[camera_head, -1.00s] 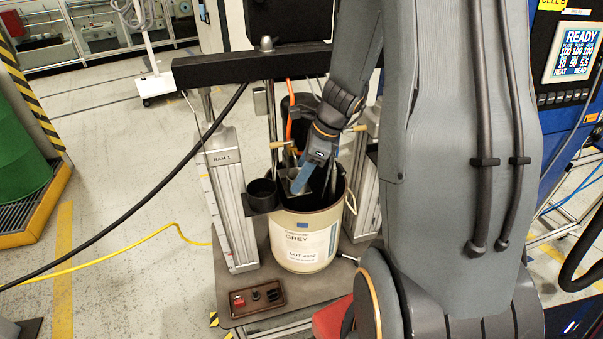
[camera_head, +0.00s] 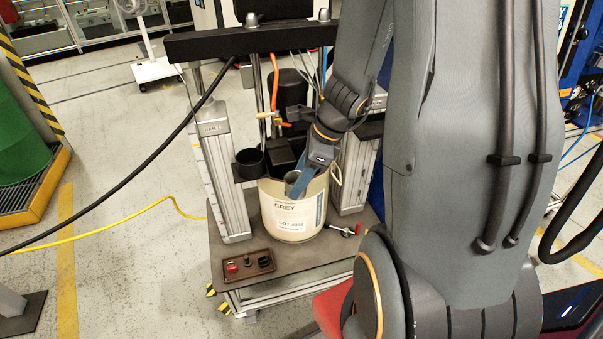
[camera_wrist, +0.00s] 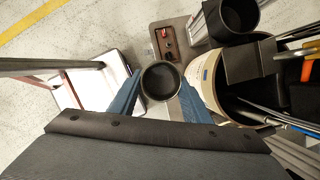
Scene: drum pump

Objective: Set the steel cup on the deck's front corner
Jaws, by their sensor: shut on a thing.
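The steel cup (camera_wrist: 161,82) shows in the wrist view as a round, dark-mouthed cup between the blue fingers of my gripper (camera_wrist: 160,95). My gripper is shut on it. The cup looks upright and held above the deck (camera_head: 228,250), a grey-brown plate under the drum. The deck's front left corner holds a control box (camera_head: 246,265); its front right part is partly hidden by my arm.
A black hose (camera_head: 120,185) crosses the left side.

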